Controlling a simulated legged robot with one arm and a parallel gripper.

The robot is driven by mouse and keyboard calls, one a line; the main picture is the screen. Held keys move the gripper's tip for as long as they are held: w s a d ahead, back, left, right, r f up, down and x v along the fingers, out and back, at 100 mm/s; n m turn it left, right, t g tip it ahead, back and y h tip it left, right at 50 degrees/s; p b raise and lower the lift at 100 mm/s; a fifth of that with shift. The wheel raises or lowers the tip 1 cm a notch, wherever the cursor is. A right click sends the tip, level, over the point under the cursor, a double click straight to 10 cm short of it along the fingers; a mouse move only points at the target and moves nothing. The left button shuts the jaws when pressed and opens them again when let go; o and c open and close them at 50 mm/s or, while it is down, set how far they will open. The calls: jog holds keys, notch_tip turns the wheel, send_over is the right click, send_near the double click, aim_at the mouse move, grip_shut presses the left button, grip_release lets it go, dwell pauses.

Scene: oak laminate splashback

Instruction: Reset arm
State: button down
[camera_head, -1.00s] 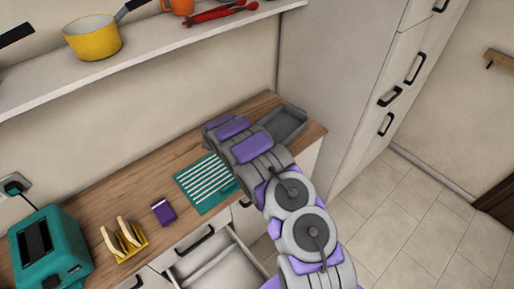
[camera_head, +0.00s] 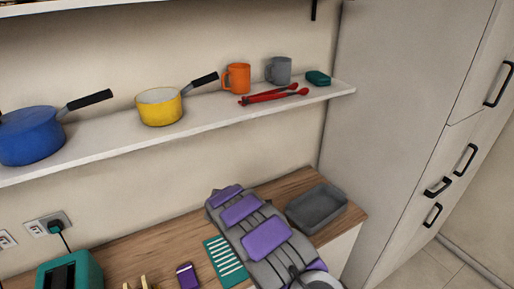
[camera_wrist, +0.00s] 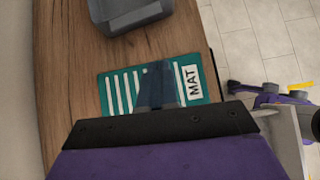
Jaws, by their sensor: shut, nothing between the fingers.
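My gripper (camera_wrist: 158,85) shows in the wrist view, its dark fingers together and empty. They appear over the teal mat (camera_wrist: 125,92), which has white stripes and a "MAT" label; I cannot tell the height between them. In the head view my grey and purple arm reaches over the wooden counter and partly covers the mat (camera_head: 222,258). My fingertips are hidden there.
A grey tray (camera_head: 317,208) sits right of my arm, near the counter's end. A teal toaster (camera_head: 70,272) and purple box (camera_head: 187,276) stand left. Above, a white shelf (camera_head: 215,117) holds pots, mugs and red tongs. A tall cabinet (camera_head: 405,120) stands right.

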jog(key=s+d+r+m+g+y+b, duration=0.1)
jog(key=s+d+r+m+g+b, duration=0.1)
jog(key=s+d+r+m, duration=0.5)
jog(key=s+d+r+m+g+b, duration=0.15)
jog(key=s+d+r+m, duration=0.3)
jog(key=s+r, duration=0.5)
jog(key=s+a+r+m+y+b, duration=0.1)
jog(key=s+a+m+y, duration=0.1)
jog(key=s, duration=0.8)
jog(key=s+a+m+g+y+b, duration=0.1)
jog(key=s+a+m+y, duration=0.2)
jog(key=s, duration=0.8)
jog(key=s+a+r+m+y+b, duration=0.1)
jog(key=s+a+m+y, duration=0.1)
jog(key=s+m, duration=0.4)
jog(key=s, duration=0.4)
jog(key=shift+s+a+r+g+b, duration=0.25)
jog(key=shift+s+r+g+b, duration=0.05)
jog(key=shift+s+r+g, duration=0.1)
jog(key=shift+d, duration=0.1)
